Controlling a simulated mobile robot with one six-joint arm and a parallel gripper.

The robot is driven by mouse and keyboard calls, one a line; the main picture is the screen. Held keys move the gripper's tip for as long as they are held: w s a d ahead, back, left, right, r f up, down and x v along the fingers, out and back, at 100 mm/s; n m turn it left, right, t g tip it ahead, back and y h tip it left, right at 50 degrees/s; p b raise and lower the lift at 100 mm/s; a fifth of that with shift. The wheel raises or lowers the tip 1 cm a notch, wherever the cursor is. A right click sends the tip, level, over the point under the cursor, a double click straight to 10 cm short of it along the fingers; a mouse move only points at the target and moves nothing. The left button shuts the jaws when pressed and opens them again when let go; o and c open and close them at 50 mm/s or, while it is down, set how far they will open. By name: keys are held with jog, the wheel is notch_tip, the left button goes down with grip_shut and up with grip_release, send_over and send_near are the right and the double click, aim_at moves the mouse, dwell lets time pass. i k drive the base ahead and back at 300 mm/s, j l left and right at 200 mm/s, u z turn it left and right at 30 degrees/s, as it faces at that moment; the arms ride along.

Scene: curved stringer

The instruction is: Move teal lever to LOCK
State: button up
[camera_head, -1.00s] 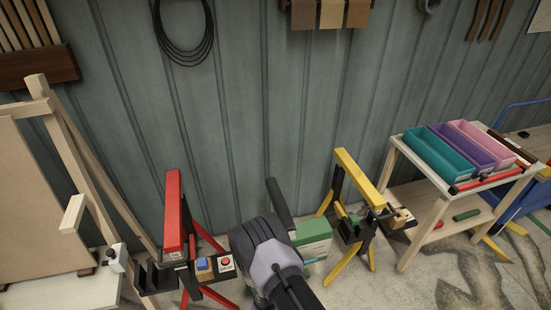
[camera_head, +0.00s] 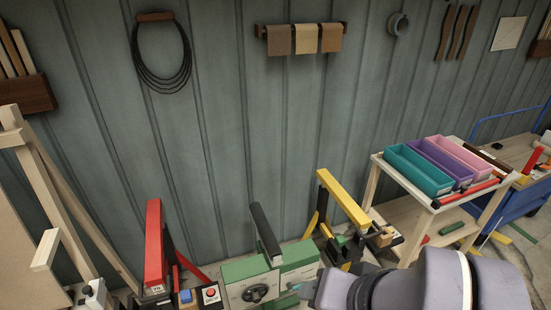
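A green box (camera_head: 240,272) with a pale green front panel stands at the lower middle, under a dark sloping bar. The panel carries a black round dial (camera_head: 256,292) with small markings I cannot read. A small teal piece (camera_head: 299,286), perhaps the teal lever, shows at the panel's right side. My gripper (camera_head: 312,290) reaches in from the lower right, its dark end beside this teal piece. I cannot tell whether they touch. The fingers are too small and hidden to show open or shut. No LOCK marking is legible.
A red stand (camera_head: 154,240) with a blue and a red button is left of the green box. A yellow stand (camera_head: 343,200) is behind my arm. A wooden cart (camera_head: 400,188) with teal, purple and pink bins stands at the right.

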aim_at(289, 285)
jog(key=i+j+z, duration=0.15)
jog(key=i+j, duration=0.55)
